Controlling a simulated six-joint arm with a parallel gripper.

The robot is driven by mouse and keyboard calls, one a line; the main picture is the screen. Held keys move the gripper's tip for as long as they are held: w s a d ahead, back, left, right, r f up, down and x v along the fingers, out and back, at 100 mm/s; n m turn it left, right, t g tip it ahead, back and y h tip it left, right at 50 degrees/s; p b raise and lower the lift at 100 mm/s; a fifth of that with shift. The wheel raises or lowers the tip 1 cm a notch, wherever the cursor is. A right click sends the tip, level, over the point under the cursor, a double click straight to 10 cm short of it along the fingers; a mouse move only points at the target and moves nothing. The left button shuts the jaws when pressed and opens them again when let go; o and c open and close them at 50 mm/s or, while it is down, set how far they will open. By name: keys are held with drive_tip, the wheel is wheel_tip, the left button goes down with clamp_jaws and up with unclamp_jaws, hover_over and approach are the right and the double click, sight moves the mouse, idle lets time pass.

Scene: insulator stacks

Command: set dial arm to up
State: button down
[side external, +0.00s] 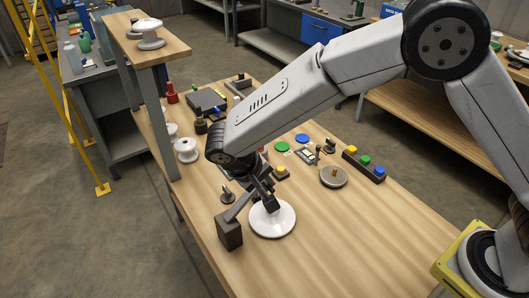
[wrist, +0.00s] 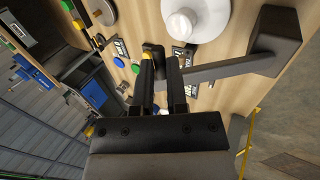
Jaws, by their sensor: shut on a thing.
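The dial arm (side external: 238,207) is a grey bar that runs from a dark block (side external: 230,232) at the table's near edge up and right to my gripper. In the wrist view the bar (wrist: 222,68) reaches leftward from the block (wrist: 277,40) to between my fingers. My gripper (side external: 267,198) is low over the table and shut on the bar's far end. It also shows in the wrist view (wrist: 160,72), where the fingers partly hide the gripped end. A dark upright knob (wrist: 151,52) shows just beyond the fingers.
A white insulator disc (side external: 272,220) lies close beside the gripper and bar. White spools (side external: 186,150) stand left, by a shelf post. The table's right front is clear.

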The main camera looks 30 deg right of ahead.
drive_tip(key=a+r+h, duration=0.1)
drive_tip(key=a+h, duration=0.2)
drive_tip(key=a, duration=1)
drive_tip(key=shift+s+a+r, duration=0.15)
drive_tip(key=shift+s+r, duration=0.05)
drive_tip(key=shift+r, duration=0.05)
idle(0.4)
drive_tip(key=c, duration=0.7)
unclamp_jaws()
drive_tip(key=shift+a, duration=0.1)
drive_tip(key=shift+o, duration=0.3)
drive_tip(key=shift+w+r, duration=0.15)
drive_tip(key=v, duration=0.7)
drive_tip(key=shift+r, duration=0.3)
